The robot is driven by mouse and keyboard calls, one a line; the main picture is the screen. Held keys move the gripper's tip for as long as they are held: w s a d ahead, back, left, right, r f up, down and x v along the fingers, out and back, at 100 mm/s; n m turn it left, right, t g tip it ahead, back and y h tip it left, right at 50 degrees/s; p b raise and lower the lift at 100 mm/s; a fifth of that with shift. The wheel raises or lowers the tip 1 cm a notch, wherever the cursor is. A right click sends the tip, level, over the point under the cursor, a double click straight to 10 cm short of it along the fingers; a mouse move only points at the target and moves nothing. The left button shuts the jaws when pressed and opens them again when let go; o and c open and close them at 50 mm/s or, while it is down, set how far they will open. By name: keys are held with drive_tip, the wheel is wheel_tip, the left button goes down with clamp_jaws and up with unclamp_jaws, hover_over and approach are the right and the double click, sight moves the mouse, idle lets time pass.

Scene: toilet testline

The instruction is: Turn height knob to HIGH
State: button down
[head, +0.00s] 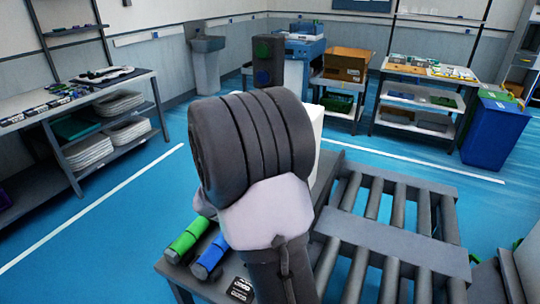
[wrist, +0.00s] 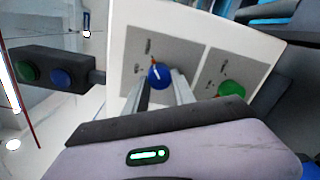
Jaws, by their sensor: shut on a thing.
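A blue knob (wrist: 157,73) with a pale pointer line sits on a grey panel plate on a white box (wrist: 122,18) in the wrist view. A small orange mark shows just above the knob. The plate's printed labels are too small to read, so I cannot tell which setting the pointer is at. My gripper (wrist: 160,82) has one finger on each side of the blue knob and is shut on it. A green knob (wrist: 231,90) sits on a second grey plate to the right. In the head view my arm hides the knobs and gripper; only the white box's edge (head: 318,125) shows.
A dark button box (wrist: 48,72) with green and blue buttons is left of the panel. A roller conveyor (head: 395,235) lies right of my arm. Green and blue cylindrical items (head: 187,237) lie near the front. Open blue floor lies to the left.

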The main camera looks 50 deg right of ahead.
idle(0.4)
drive_tip(key=c, duration=1)
unclamp_jaws()
drive_tip(key=shift+c, duration=0.2)
drive_tip(key=shift+a, duration=0.1)
drive_tip(key=p+v, duration=0.3)
drive_tip(key=v, duration=1.4)
drive_tip(key=shift+p, duration=0.4)
drive_tip(key=shift+s+a, duration=0.1)
